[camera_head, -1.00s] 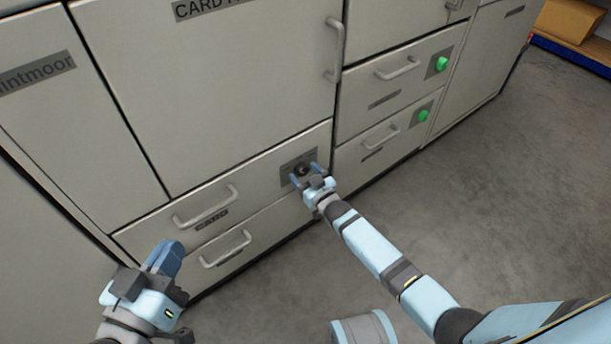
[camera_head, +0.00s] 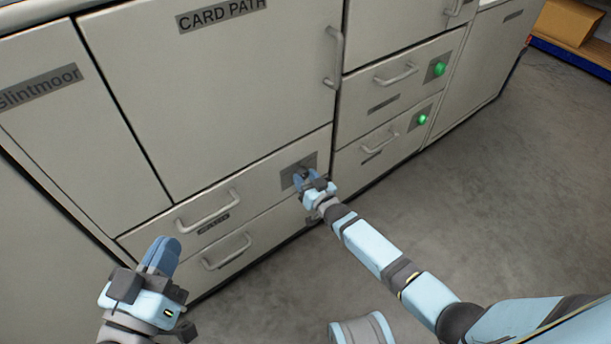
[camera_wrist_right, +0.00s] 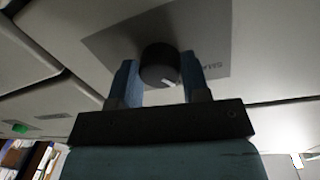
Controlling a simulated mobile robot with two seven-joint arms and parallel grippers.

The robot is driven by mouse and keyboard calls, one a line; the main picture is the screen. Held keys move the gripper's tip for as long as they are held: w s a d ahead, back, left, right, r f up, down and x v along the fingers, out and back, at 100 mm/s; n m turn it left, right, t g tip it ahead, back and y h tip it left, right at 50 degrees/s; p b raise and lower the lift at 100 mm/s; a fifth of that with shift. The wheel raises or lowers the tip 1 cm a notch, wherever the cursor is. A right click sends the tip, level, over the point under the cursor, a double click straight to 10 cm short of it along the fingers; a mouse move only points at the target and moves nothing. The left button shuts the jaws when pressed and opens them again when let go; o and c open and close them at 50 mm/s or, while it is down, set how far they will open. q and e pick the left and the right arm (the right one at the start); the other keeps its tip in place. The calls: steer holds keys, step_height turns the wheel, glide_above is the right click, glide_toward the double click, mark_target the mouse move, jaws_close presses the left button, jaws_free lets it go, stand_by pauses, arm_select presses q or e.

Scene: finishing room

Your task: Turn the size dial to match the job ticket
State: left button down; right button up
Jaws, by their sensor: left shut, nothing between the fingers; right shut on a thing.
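The size dial (camera_wrist_right: 160,66) is a round black knob with a white pointer mark, on a grey plate (camera_wrist_right: 100,38) with partly readable lettering. In the head view the plate (camera_head: 287,179) sits on a drawer front, and the dial is mostly hidden by my right gripper. My right gripper (camera_head: 304,177) is shut on the dial; in the right wrist view its blue fingers (camera_wrist_right: 160,80) stand on either side of the knob. My left gripper (camera_head: 162,254) is shut and empty, in front of the lower left drawers. No job ticket can be made out.
Drawer handles (camera_head: 208,212) and (camera_head: 227,252) stick out near my left gripper. Two green knobs (camera_head: 439,69) and (camera_head: 422,119) are on drawers to the right. The "CARD PATH" door (camera_head: 220,90) is above. The floor (camera_head: 500,200) at right is clear.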

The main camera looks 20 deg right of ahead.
steer(key=m+p, duration=0.1)
steer(key=m, duration=0.2)
steer(key=shift+r+m, duration=0.1)
steer(key=shift+m, duration=0.2)
steer(key=m, duration=0.2)
steer(key=shift+m+g, duration=0.3)
steer(key=shift+g, duration=0.1)
steer(key=shift+m, duration=0.9)
steer(key=shift+m+y+b, duration=0.3)
steer(key=shift+m+b, duration=0.2)
steer(key=shift+m, duration=0.7)
steer(key=shift+m+y+b, duration=0.3)
steer(key=shift+m+b, duration=0.35)
steer(key=shift+m, duration=0.55)
steer(key=shift+m+g+b, duration=0.3)
steer(key=shift+m+b, duration=0.55)
steer(key=shift+m, duration=0.55)
arm_select(q)
steer(key=shift+m+g, duration=0.3)
steer(key=shift+g, duration=0.6)
step_height(320, 180, down, 4)
steer(key=shift+d, duration=0.1)
arm_select(e)
steer(key=shift+r, duration=0.1)
arm_select(q)
steer(key=shift+r, duration=0.15)
steer(key=shift+d, duration=0.1)
arm_select(e)
steer(key=o, duration=0.9)
